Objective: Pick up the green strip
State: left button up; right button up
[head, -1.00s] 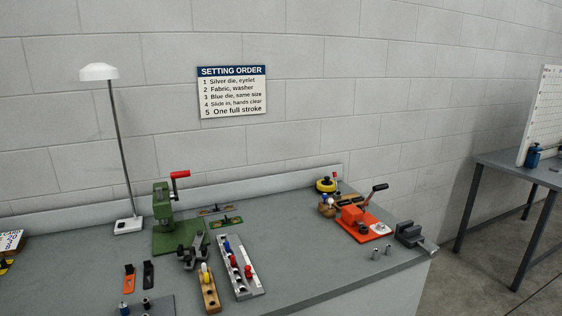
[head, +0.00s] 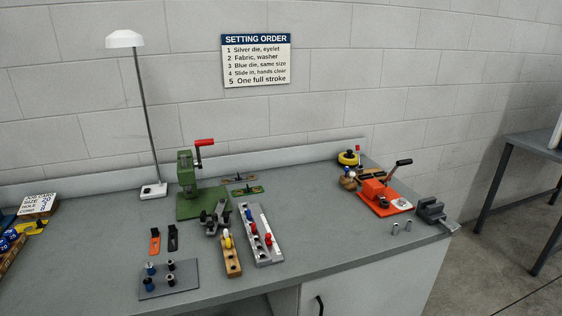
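A small green strip (head: 247,190) lies flat on the grey workbench, to the right of the green hand press (head: 188,190). Small details on top of the strip are too small to tell. A similar brownish strip (head: 238,179) lies just behind it, towards the wall. Neither of my grippers is in view.
A grey rack (head: 262,236) with red and blue-topped tools and a wooden block (head: 231,255) stand in front of the strip. An orange press (head: 384,198) and a vise (head: 433,211) are at the right. A lamp (head: 153,190) stands at the left. Bench between rack and orange press is clear.

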aim_at(248, 191)
jog(key=i+j+u, duration=0.15)
jog(key=i, duration=0.4)
jog(key=i+j+u, duration=0.1)
jog(key=i+j, duration=0.15)
jog(key=i, duration=0.35)
